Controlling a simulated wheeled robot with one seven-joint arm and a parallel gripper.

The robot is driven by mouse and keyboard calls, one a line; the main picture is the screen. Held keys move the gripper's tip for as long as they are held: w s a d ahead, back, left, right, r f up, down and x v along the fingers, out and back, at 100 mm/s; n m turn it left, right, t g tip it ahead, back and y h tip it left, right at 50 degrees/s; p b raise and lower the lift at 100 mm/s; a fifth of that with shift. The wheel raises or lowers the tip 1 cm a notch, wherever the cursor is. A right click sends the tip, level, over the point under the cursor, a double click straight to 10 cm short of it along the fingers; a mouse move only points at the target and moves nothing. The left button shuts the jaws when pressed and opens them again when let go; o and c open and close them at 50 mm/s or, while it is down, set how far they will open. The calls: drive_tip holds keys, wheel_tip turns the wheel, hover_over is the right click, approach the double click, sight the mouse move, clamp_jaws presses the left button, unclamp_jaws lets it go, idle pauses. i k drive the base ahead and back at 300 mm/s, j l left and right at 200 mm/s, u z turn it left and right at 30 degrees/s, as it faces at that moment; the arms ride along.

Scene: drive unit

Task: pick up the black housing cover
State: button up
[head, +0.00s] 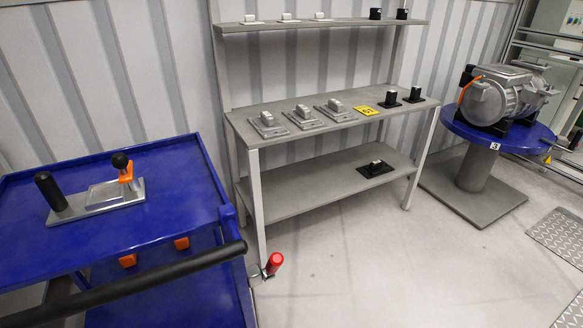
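Several black parts with flat bases and raised blocks are on the grey shelf rack, and I cannot tell which is the black housing cover. One black part (376,168) lies alone on the lower shelf. Two more stand at the right end of the middle shelf, a left one (390,99) and a right one (414,95). Two small black ones stand at the right end of the top shelf, a left one (375,14) and a right one (402,14). My gripper is not in view.
A blue trolley (185,200) with a black handle bar stands at left. A motor (498,97) sits on a round blue table at right. The floor (400,255) before the rack is clear.

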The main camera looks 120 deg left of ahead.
sight(378, 168)
drive_tip(key=u, duration=3.65)
drive_tip(key=i+l+u, duration=0.15)
drive_tip(key=i+l, duration=0.15)
drive_tip(key=i, duration=0.4)
drive_tip(key=i+l+u, duration=0.1)
drive_tip(key=i+l, duration=0.3)
drive_tip(key=i, duration=0.25)
drive_tip(key=i+l+u, duration=0.15)
drive_tip(key=i+l, duration=0.25)
drive_tip(key=i, duration=0.3)
drive_tip(key=i+l+u, duration=0.15)
drive_tip(key=i+l, duration=0.6)
drive_tip(key=i, duration=0.25)
drive_tip(key=i+l+u, duration=0.1)
drive_tip(key=i+l, duration=0.2)
drive_tip(key=i, duration=0.15)
